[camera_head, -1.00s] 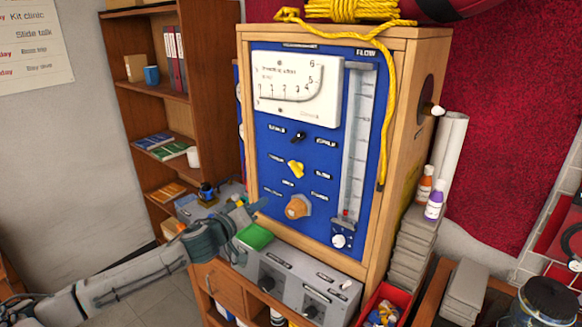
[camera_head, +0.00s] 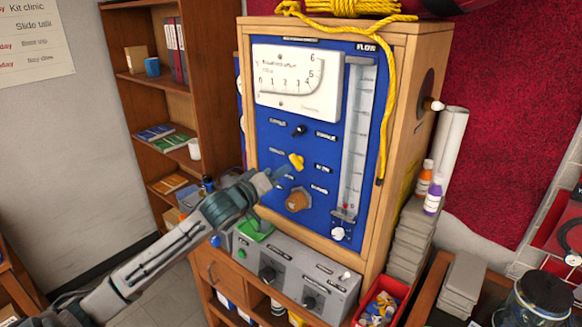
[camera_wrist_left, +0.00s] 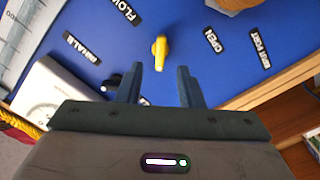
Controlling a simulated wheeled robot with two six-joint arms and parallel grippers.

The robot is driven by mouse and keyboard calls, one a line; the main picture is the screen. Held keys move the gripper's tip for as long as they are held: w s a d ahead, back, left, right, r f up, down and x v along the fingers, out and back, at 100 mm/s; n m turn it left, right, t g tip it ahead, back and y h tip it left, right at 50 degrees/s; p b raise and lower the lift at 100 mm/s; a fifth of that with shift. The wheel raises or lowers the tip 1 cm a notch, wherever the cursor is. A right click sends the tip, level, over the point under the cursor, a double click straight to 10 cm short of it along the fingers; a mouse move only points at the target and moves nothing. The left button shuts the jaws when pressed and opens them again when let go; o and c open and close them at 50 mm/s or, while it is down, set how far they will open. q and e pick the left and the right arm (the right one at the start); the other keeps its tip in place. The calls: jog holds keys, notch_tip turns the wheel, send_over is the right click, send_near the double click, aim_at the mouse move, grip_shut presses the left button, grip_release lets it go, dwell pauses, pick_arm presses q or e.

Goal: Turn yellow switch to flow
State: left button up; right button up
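The yellow switch (camera_head: 296,161) sits in the middle of the blue panel (camera_head: 268,209), below a black knob (camera_head: 299,130) and above an orange-brown knob (camera_head: 298,201). It also shows in the left wrist view (camera_wrist_left: 160,52), a small lever just beyond the fingertips and roughly between them. My left gripper (camera_head: 282,176) is close to the panel, just below and left of the switch in the head view. In the left wrist view its two fingers (camera_wrist_left: 158,70) are apart with nothing between them. My right gripper is in neither view.
A grey control box (camera_head: 290,275) with a green item (camera_head: 256,231) on top stands below the panel. A yellow rope (camera_head: 388,110) hangs at the panel's right edge, beside the flow tube. A red bin (camera_head: 383,299) stands at lower right.

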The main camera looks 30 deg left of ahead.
aim_at(294, 165)
pick_arm(q)
jog(key=w, duration=0.5)
jog(key=shift+w+d, duration=0.2)
jog(key=shift+w, duration=0.1)
jog(key=shift+c, duration=0.2)
grip_shut()
